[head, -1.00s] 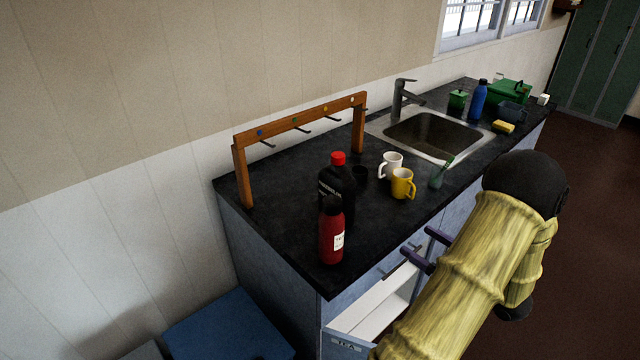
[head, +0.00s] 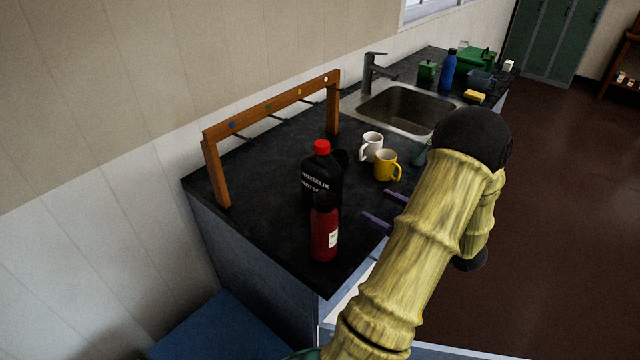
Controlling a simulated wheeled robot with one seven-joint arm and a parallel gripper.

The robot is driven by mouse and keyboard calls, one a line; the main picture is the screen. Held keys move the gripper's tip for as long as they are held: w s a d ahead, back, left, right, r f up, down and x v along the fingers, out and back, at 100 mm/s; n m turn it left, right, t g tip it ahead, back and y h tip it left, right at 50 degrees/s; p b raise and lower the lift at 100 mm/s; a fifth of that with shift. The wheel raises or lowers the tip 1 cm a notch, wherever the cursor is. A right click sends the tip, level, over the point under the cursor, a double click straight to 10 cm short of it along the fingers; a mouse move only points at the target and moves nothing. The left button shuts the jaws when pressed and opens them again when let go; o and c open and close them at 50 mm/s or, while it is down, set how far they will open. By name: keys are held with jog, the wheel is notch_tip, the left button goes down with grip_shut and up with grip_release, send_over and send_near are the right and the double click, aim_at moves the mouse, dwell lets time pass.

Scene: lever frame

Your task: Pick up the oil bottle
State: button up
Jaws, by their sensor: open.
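The oil bottle appears to be the black bottle (head: 321,178) with a red cap and pale lettering, upright on the dark counter. A red bottle (head: 325,235) with a dark cap and white label stands in front of it and hides its lower part. My gripper (head: 385,210) shows two purple fingers, open with a gap between them and apart from both bottles. It is at the counter's front edge, to the right of the bottles. My arm hides the rest of the gripper.
A white mug (head: 371,146) and a yellow mug (head: 386,166) stand right of the black bottle, with a dark cup behind it. A wooden hook rack (head: 275,107) stands at the back left. The sink (head: 405,108) is further right. The counter's left part is clear.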

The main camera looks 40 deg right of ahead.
aim_at(339, 184)
jog(key=w+p, duration=0.1)
jog(key=w, duration=0.7)
jog(key=w+a+p, duration=0.1)
jog(key=w, duration=0.3)
jog(key=shift+p, duration=0.35)
jog(key=w+p, duration=0.1)
jog(key=w, duration=0.1)
jog(key=w+p, duration=0.1)
jog(key=w, duration=0.1)
jog(key=shift+w+a+r, duration=0.1)
jog(key=shift+a+r, duration=0.05)
jog(key=shift+r, duration=0.05)
jog(key=shift+w+f, duration=0.1)
jog(key=shift+w, duration=0.45)
jog(key=shift+s, duration=0.2)
jog(key=shift+c, duration=0.3)
jog(key=shift+w, duration=0.1)
jog(key=c, duration=1.5)
grip_shut()
